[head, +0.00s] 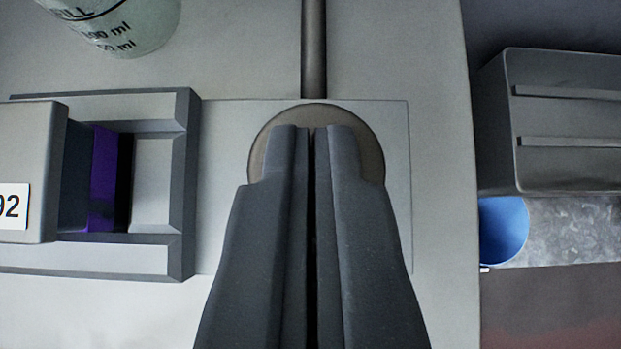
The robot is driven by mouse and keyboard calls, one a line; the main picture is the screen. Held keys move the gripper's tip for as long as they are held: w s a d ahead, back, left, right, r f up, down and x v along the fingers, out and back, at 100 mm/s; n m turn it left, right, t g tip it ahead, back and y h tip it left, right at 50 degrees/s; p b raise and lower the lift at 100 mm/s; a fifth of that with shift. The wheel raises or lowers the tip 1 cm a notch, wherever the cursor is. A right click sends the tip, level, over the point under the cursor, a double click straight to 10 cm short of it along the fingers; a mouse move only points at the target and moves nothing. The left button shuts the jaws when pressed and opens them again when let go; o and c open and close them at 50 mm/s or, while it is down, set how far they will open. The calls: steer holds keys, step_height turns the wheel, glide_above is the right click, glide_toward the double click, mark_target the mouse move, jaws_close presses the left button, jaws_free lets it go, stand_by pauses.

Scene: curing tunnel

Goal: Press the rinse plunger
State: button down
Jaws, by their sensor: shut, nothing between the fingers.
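The rinse plunger (318,112) shows as a round brownish-grey disc on a pale square plate (395,130). A dark rod or pipe (314,50) runs from its far side to the top of the picture. My gripper (312,128) is shut and empty, with its fingertips over the middle of the disc. The fingers hide the near part of the disc. I cannot tell whether the tips touch it or hover above it.
Left is a grey framed slide (182,190) with a purple block (104,180) and a labelled grey block (30,170). A marked clear beaker (130,30) stands at the top left. Right, past the panel edge, are a grey box (560,120) and a blue cup (502,230).

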steer(key=shift+r+p, duration=0.15)
steer(key=shift+p, duration=0.15)
step_height(320, 180, up, 3)
steer(key=shift+r+p, duration=0.2)
steer(key=shift+p, duration=0.55)
steer(key=v, duration=1)
steer(key=shift+w+r, duration=0.1)
steer(key=shift+r, duration=0.05)
step_height(320, 180, up, 2)
steer(key=p, duration=0.8)
steer(key=shift+w+p, duration=0.2)
steer(key=shift+p, duration=0.15)
steer(key=p, duration=0.4)
steer(key=shift+s+r, duration=0.1)
steer(key=shift+r, duration=0.2)
